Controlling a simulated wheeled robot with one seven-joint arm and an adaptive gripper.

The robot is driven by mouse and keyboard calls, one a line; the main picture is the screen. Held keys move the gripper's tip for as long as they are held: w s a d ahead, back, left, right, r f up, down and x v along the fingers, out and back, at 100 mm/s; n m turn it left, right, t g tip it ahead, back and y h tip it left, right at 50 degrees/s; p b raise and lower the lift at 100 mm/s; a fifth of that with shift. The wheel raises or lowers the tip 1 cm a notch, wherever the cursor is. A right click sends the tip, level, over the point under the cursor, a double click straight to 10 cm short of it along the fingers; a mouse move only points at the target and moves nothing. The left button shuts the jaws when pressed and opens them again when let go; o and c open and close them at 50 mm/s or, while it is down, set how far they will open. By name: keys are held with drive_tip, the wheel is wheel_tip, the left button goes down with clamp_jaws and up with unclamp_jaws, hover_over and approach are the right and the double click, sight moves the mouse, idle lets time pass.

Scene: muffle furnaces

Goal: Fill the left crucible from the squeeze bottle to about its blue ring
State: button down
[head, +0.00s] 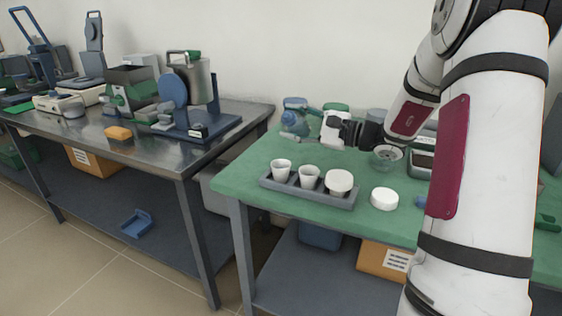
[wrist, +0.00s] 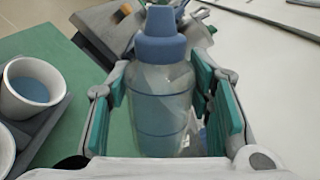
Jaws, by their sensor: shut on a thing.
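The squeeze bottle (wrist: 160,100), clear with a blue cap and bluish contents, stands between the green-padded fingers of my gripper (wrist: 168,112) in the wrist view. The gripper is shut on it, and the cap points up in that picture. In the head view my gripper (head: 312,127) is above the back of the green table, behind the crucible rack. The left crucible (head: 281,171) is a white cup at the rack's left end. In the wrist view a crucible (wrist: 62,94), seemingly the left one, shows a blue-grey surface inside; its exact level against the ring is unclear.
A white round piece (head: 384,198) lies to the right. A glass dish (head: 387,160) sits behind it, near my arm. The green table's front left is clear.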

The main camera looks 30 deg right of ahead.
sight(293, 124)
drive_tip(key=m+p, duration=0.1)
drive_tip(key=p, duration=0.1)
drive_tip(key=r+m+p, duration=0.1)
drive_tip(key=p, duration=0.1)
drive_tip(key=shift+s+a+m, duration=0.3)
drive_tip(key=shift+a, duration=0.05)
drive_tip(key=shift+s+a+r+m+p, duration=0.1)
drive_tip(key=shift+a+m+p, duration=0.1)
drive_tip(key=shift+m+p, duration=0.55)
drive_tip(key=shift+p, duration=0.3)
drive_tip(key=shift+s+a+m+p, duration=0.25)
drive_tip(key=shift+m+p, duration=0.3)
drive_tip(key=shift+p, duration=0.2)
drive_tip(key=m+p, duration=0.1)
drive_tip(key=a+m+p, duration=0.1)
drive_tip(key=shift+s+p, duration=0.3)
drive_tip(key=shift+p, duration=0.05)
drive_tip(key=shift+m, duration=0.4)
